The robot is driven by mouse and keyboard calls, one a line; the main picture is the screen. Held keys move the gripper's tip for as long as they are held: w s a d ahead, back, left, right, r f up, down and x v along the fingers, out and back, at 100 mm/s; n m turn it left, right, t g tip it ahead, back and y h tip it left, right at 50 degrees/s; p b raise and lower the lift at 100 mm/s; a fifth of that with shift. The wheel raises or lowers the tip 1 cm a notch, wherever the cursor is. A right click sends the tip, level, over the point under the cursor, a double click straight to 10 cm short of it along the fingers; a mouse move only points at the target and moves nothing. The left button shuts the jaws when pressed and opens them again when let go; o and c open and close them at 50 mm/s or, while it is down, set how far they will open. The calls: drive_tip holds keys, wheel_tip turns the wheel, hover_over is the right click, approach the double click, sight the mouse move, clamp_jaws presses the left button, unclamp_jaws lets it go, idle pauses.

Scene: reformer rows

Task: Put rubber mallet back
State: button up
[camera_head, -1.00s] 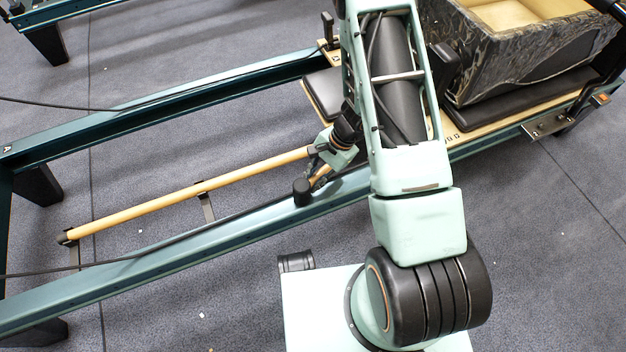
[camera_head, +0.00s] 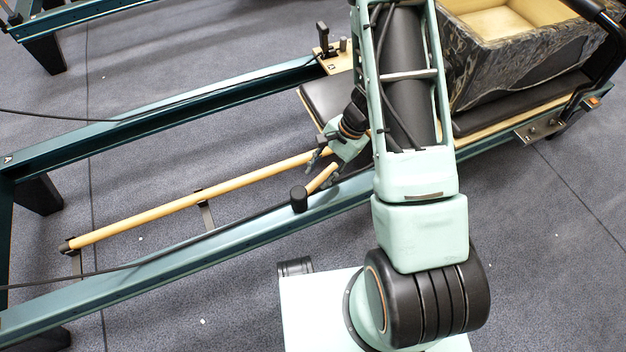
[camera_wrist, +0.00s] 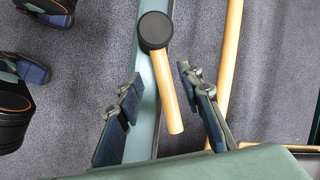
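The rubber mallet has a black round head (camera_head: 299,200) and a light wooden handle (camera_head: 323,178). In the head view it lies at the near rail of the reformer frame. In the wrist view the mallet (camera_wrist: 168,85) lies partly over the teal rail, its handle end pointing toward my gripper. My gripper (camera_head: 325,163) is just beyond the handle in the head view. In the wrist view my gripper (camera_wrist: 158,100) is open, with one finger on each side of the handle and clear gaps between. It holds nothing.
A long wooden pole (camera_head: 190,204) lies inside the frame beside the mallet. The near teal rail (camera_head: 200,262) runs below. A dark box (camera_head: 530,55) with a pale inside stands on the carriage at upper right. Grey floor (camera_head: 540,230) is clear at right.

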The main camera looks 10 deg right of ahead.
drive_tip(key=shift+p+v, duration=0.5)
drive_tip(key=shift+v, duration=1.85)
